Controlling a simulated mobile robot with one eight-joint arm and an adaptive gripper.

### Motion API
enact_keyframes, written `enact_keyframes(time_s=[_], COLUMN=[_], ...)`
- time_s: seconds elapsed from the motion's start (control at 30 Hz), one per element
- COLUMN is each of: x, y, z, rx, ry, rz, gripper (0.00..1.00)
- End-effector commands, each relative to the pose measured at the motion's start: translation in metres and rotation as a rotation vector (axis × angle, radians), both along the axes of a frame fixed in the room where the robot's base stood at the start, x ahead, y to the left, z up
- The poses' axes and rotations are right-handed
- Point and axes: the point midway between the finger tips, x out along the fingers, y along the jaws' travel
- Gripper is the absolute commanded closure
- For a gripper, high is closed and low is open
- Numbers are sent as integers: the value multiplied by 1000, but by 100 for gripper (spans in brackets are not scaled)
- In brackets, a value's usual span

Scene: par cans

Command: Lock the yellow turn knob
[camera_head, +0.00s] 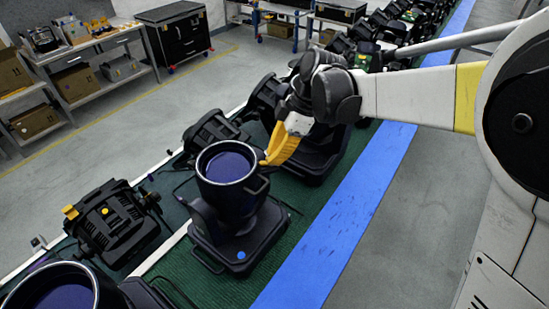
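A black par can (238,210) with a round dark blue lens stands on the green mat near the middle of the view. My gripper (270,161) has a white body and yellow finger parts. It reaches in from the upper right to the right side of this can's rim. Its fingertips are at or very close to the can's side; contact is unclear. Any yellow turn knob there is hidden or merges with the yellow fingers. I cannot tell whether the fingers are open or shut. Another black unit at left shows a yellow knob (70,212) at its upper left.
Another par can (57,293) is cut off at the lower left. More black fixtures (213,133) line the green mat (212,291) behind. A blue strip (345,220) runs along its right side. Shelves (85,75) and a black cabinet (177,33) stand at the back left.

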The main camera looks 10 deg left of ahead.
Motion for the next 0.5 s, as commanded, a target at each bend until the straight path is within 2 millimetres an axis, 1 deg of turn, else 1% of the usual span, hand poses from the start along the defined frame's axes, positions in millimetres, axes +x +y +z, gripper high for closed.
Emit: enact_keyframes(time_s=[0.2,0.5], x=[1,1], y=[0,1], z=[-1,-1], rx=[0,-1], ry=[1,1], rz=[130,219], gripper=[100,100])
